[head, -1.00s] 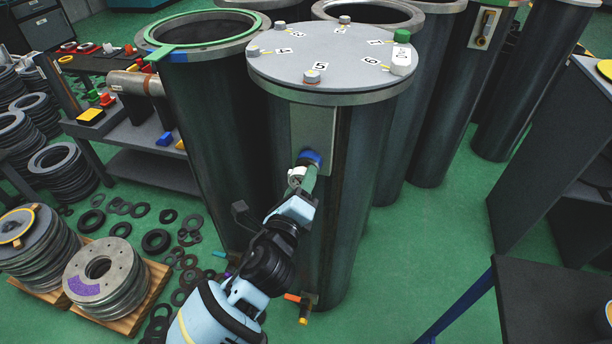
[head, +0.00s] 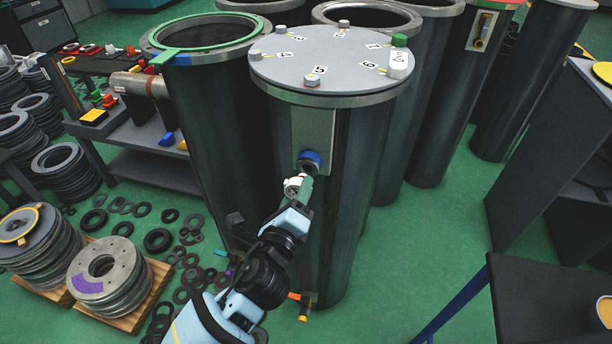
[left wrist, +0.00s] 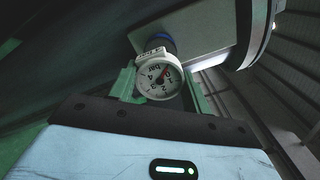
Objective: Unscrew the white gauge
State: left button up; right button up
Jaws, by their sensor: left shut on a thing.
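The white gauge (head: 292,186) is between the green fingers of my left gripper (head: 303,188), which is shut on it. In the left wrist view the round dial of the gauge (left wrist: 158,77) faces the camera. The blue-ringed port (head: 309,160) is on a grey plate on the side of the closed, flanged cylinder (head: 345,150). The port's round end shows uncovered in the head view, and the gauge is just below and in front of it, apart from it. In the left wrist view the blue ring (left wrist: 160,41) shows partly behind the gauge. My right gripper is not in view.
The cylinder's grey lid (head: 325,68) carries bolts and number tags. An open cylinder with a green ring (head: 210,35) stands close at left. An orange-handled valve (head: 303,305) is low on the cylinder. Stacked flanges (head: 103,280) and loose rings cover the floor at left.

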pick_arm(q)
jog(key=shift+s+a, duration=0.1)
jog(key=shift+s, duration=0.1)
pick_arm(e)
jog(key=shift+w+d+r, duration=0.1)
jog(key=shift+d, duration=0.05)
pick_arm(q)
jog(key=v, duration=0.2)
jog(key=shift+s+a+p, duration=0.1)
jog(key=shift+s+p, duration=0.3)
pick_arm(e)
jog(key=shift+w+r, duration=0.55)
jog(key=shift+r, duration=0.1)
